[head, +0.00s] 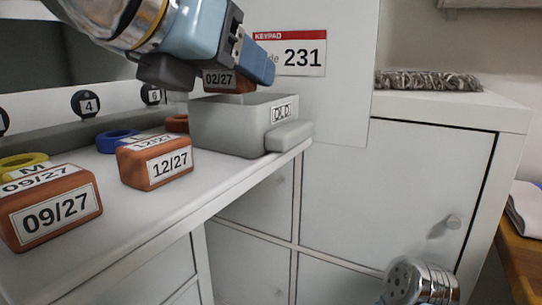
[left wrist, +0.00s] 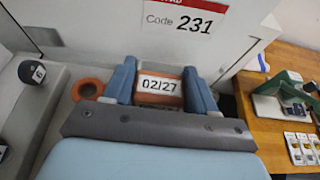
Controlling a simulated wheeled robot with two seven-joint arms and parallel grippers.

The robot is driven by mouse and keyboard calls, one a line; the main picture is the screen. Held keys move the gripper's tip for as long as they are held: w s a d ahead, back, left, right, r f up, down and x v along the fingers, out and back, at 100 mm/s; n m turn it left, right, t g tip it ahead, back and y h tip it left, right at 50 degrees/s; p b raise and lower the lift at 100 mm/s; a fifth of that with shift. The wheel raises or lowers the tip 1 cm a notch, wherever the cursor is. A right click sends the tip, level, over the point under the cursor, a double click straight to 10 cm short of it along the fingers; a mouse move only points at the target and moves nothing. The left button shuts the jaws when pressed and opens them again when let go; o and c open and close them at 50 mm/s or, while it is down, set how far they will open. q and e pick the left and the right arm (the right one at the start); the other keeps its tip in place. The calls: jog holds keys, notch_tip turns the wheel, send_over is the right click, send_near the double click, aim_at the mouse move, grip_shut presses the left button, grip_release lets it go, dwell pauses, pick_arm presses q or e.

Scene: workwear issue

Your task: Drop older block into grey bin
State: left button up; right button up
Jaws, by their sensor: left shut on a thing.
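An orange block labelled 02/27 (head: 217,79) is between the fingers of my left gripper (head: 225,75). In the left wrist view the block (left wrist: 160,86) sits between the two blue fingers (left wrist: 160,92), its label facing the camera. The grey bin (head: 228,126), labelled OLD, stands at the shelf's right end, directly below the block in the head view. The block's lower edge is close to the bin's rim; I cannot tell whether it dips inside. Two other orange blocks, 12/27 (head: 155,163) and 09/27 (head: 52,211), rest on the shelf. My right gripper is out of view.
A blue ring (head: 117,141), a yellow ring (head: 22,161) and an orange ring (head: 177,123) lie near the back of the white shelf. A keypad sign reading 231 (head: 302,56) is on the panel behind the bin. A wooden table (left wrist: 285,72) is at right.

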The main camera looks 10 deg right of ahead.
pick_arm(q)
jog(key=o, duration=1.1)
jog(key=shift+s+a, duration=0.1)
jog(key=v, duration=1.3)
jog(key=shift+s+a+r, duration=0.15)
jog(key=shift+s+r, duration=0.05)
